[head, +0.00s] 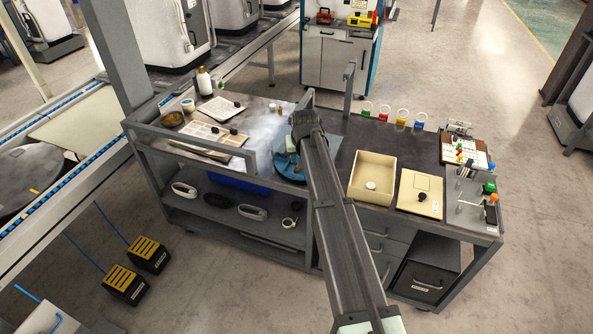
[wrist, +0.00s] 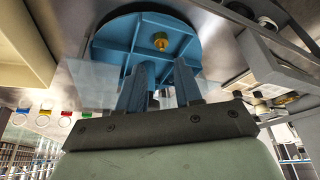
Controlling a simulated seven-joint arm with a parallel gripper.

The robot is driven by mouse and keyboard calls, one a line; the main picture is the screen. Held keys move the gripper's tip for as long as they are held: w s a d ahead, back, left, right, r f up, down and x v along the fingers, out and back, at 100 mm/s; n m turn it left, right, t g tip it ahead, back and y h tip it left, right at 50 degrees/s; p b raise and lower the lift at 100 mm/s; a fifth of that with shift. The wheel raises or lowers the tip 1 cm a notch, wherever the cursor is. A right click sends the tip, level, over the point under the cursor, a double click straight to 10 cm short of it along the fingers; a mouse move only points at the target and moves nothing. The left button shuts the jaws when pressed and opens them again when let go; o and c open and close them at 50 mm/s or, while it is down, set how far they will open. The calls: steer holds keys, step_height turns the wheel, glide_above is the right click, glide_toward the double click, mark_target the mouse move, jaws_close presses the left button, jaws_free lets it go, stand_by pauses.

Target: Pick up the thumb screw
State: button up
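A small brass thumb screw (wrist: 160,41) stands on a blue round tray with raised dividing ribs (wrist: 118,42) in the wrist view. My gripper (wrist: 163,68) has two blue fingers, spread apart with a gap between them. The screw appears beyond the fingertips, roughly in line with the gap, and nothing is held. In the head view the blue tray (head: 286,162) is partly hidden by my arm. The screw and my fingers cannot be made out there.
A beige box (head: 372,177) and a beige lidded panel (head: 420,193) are right of my arm. Several coloured ring-handled pieces (head: 401,118) line the back edge. A clear panel (wrist: 92,85) stands near the tray.

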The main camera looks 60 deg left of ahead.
mark_target(297, 170)
steer(key=shift+x, duration=3.75)
steer(key=shift+s, duration=0.1)
steer(key=shift+c, duration=0.2)
steer(key=shift+r, duration=0.1)
jaws_close()
